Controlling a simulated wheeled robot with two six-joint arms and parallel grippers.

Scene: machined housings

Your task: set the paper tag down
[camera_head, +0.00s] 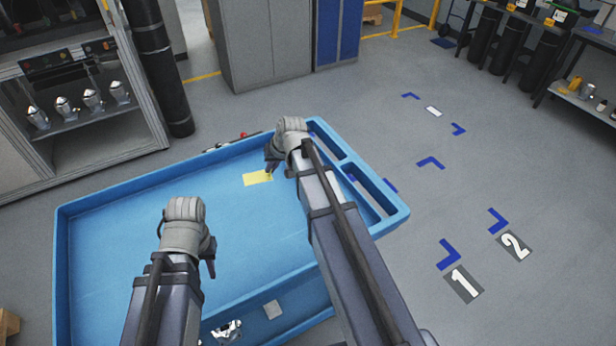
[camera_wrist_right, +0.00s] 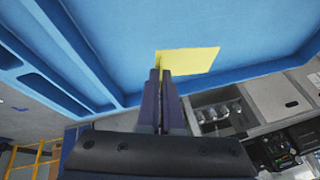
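The paper tag (camera_head: 256,178) is a flat yellow rectangle over the far part of the blue cart top (camera_head: 150,255). In the right wrist view the tag (camera_wrist_right: 188,62) reaches out to the right from the fingertips. My right gripper (camera_head: 269,171) is at the tag's right end. In its wrist view the fingers (camera_wrist_right: 161,71) are close together with the tag's near left corner between them. I cannot tell whether the tag touches the cart surface. My left gripper (camera_head: 211,268) is over the near part of the cart top, apart from the tag; its finger opening is not clear.
The cart has a raised rim and narrow side compartments (camera_head: 370,188) at its right end. The cart top around the tag is otherwise bare. A machine cabinet (camera_head: 75,95) stands at the left, grey lockers (camera_head: 262,45) behind. Open floor with blue markings lies right.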

